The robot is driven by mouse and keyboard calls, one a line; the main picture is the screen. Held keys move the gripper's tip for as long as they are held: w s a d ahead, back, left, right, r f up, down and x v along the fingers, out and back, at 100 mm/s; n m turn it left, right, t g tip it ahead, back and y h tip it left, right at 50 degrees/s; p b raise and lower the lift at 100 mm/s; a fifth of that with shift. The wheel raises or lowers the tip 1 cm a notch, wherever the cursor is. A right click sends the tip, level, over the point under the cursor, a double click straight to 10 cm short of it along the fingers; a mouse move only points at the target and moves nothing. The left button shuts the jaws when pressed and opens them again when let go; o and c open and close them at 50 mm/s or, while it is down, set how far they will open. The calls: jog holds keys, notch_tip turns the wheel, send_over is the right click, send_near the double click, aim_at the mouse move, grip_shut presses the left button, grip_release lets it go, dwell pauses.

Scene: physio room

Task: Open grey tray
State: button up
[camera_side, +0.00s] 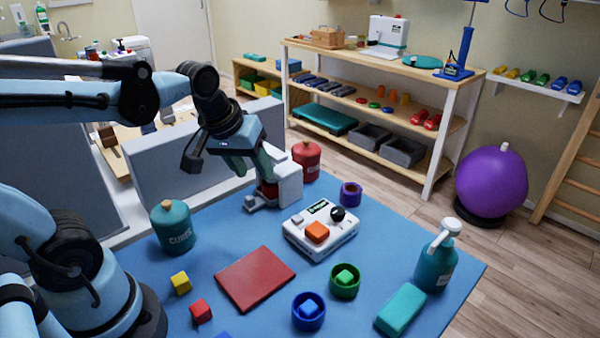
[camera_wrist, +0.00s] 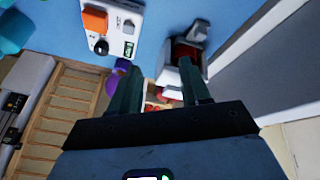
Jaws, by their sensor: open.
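My gripper (camera_side: 252,172) is above the back of the blue mat, pointing down beside a white dispenser-like unit (camera_side: 289,184) with a dark red part and a low grey-white base. In the wrist view my gripper (camera_wrist: 156,66) has its two dark green fingers apart with nothing between them, and the white unit (camera_wrist: 182,75) lies just beyond the right finger. Whether a finger touches it cannot be told. Two grey trays stand on the shelf unit's bottom board, a left one (camera_side: 371,136) and a right one (camera_side: 403,152), well away from my gripper.
A white device with an orange button (camera_side: 318,232), a purple ring (camera_side: 350,194), a red canister (camera_side: 306,160) and a teal canister (camera_side: 172,227) stand around my gripper. A red pad (camera_side: 254,278), small cubes, cups and a pump bottle (camera_side: 436,262) occupy the mat's front.

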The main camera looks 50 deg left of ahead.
jog(key=w+a+f+n+g, duration=0.2)
jog(key=w+a+n+g, duration=0.25)
jog(key=a+n, duration=0.6)
jog(key=shift+n+h, duration=0.3)
jog(key=shift+n, duration=0.45)
jog(key=f, duration=0.3)
jog(key=d+f, duration=0.1)
jog(key=f, duration=0.7)
jog(key=shift+s+d+f, duration=0.2)
jog(key=shift+s+f, duration=0.05)
jog(key=shift+s, duration=0.1)
grip_shut()
